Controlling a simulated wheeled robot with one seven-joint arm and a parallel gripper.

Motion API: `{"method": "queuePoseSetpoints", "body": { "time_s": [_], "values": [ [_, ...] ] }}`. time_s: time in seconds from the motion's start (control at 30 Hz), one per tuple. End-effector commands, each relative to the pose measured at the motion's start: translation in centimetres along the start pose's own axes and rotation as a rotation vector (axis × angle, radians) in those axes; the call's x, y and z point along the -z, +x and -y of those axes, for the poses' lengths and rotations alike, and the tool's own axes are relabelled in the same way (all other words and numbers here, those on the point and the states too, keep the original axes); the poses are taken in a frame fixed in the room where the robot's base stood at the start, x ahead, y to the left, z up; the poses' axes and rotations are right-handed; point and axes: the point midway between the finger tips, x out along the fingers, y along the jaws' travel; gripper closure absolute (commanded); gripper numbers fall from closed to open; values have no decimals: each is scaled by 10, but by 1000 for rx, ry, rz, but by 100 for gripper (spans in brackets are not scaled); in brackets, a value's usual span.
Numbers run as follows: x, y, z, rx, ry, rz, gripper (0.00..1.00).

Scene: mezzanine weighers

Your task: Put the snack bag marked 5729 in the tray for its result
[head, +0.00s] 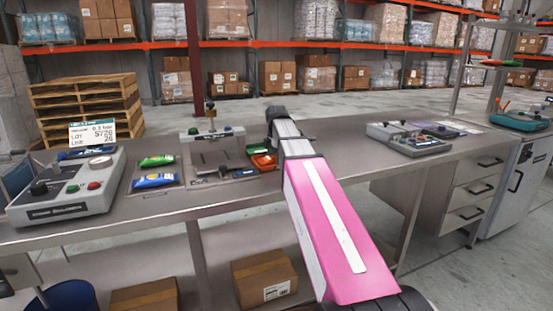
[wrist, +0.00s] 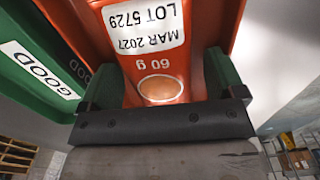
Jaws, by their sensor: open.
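An orange snack bag (wrist: 150,62) shows in the wrist view, with a white label reading MAR 2027, LOT 5729, upside down. It lies between the red walls of a red tray (wrist: 236,22); whether it rests on the tray floor is unclear. My open gripper (wrist: 162,82) has one dark green finger on each side of the bag's near end. A green tray (wrist: 28,85) marked GOOD stands beside the red one. In the head view the red tray (head: 264,162) and green tray (head: 256,149) are partly hidden by my arm.
A grey tester (head: 66,190) with a display card showing 0.3 bar and 5729 stands at the left. A green bag (head: 157,161) and a blue bag (head: 154,181) lie on a mat. Another device (head: 410,139) stands right of my arm, with clear bench between.

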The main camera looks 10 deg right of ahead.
Motion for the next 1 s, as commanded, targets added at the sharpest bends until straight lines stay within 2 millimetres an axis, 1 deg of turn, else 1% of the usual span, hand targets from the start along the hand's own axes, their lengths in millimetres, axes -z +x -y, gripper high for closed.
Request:
{"method": "queuePoseSetpoints", "body": {
  "time_s": [0.17,0.27,0.7,0.8,1.0],
  "values": [
    [0,-5,0,0,0,0,12],
    [0,-14,-1,-1,0,0,12],
    [0,-90,-2,-2,0,0,12],
    [0,-104,-1,-1,0,0,12],
    [0,-120,0,-1,0,0,12]
  ]
}}
